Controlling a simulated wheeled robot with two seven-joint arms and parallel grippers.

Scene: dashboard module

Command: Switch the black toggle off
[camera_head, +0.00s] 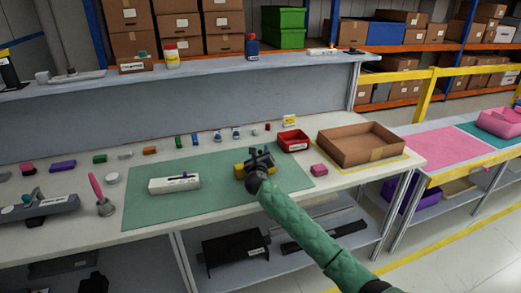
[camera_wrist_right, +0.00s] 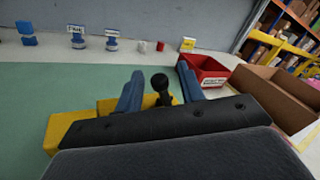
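A yellow box (camera_head: 240,170) stands on the green mat (camera_head: 210,210) in the head view, partly hidden by my right gripper. In the right wrist view the yellow box (camera_wrist_right: 65,128) shows behind the gripper body. A black toggle (camera_wrist_right: 160,84) with a round knob rises from it and leans little or not at all. My right gripper (camera_wrist_right: 160,90) has its two blue-grey fingers apart, one on each side of the toggle. Whether either finger touches it I cannot tell. In the head view the right gripper (camera_head: 258,160) is over the box. My left gripper is out of view.
A white box (camera_head: 174,184) with a small dark lever lies left on the mat. A red bin (camera_head: 293,141), a pink block (camera_head: 319,170) and an open cardboard box (camera_head: 360,147) stand to the right. Several small parts line the back of the table.

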